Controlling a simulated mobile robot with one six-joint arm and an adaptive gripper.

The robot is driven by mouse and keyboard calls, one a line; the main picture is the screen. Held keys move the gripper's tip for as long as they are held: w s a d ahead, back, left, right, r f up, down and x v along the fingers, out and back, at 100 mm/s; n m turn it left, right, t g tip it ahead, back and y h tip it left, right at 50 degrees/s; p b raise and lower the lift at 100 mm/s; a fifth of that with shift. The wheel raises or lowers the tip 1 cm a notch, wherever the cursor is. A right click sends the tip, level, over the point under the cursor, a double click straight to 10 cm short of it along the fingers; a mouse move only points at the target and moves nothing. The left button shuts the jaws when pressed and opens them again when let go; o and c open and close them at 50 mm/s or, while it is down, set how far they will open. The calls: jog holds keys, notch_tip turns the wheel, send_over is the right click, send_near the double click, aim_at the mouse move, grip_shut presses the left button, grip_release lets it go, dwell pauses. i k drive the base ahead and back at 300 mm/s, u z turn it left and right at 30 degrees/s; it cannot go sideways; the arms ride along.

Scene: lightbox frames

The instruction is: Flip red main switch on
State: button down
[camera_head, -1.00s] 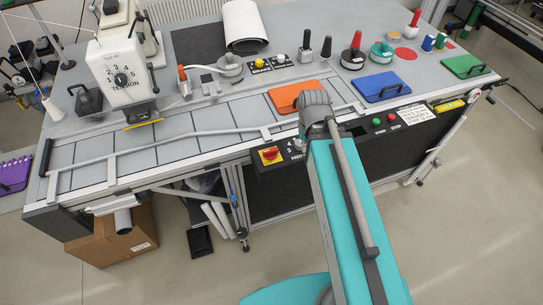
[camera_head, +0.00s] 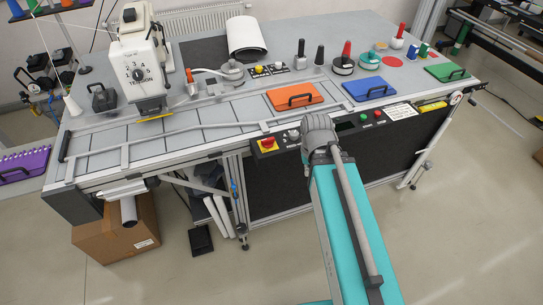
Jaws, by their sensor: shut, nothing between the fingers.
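The red main switch (camera_head: 267,143) is a red rotary knob on a yellow plate. It sits at the left end of the black control panel on the front edge of the workbench (camera_head: 230,141). My teal arm (camera_head: 350,220) reaches up from the bottom of the picture, with its grey joint (camera_head: 319,130) in front of the panel, to the right of the switch. My gripper does not show. The position of the knob is too small to read.
Green and red buttons (camera_head: 369,114) are on the panel right of my arm. Orange (camera_head: 294,97), blue (camera_head: 369,88) and green (camera_head: 447,72) handled plates lie on the bench. A white tension unit (camera_head: 139,67) stands at left. A cardboard box (camera_head: 115,235) is on the floor. The floor in front is clear.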

aim_at(267, 144)
jog(key=k, duration=1.2)
jog(key=z, duration=0.65)
jog(key=i, duration=1)
jog(key=u, duration=0.1)
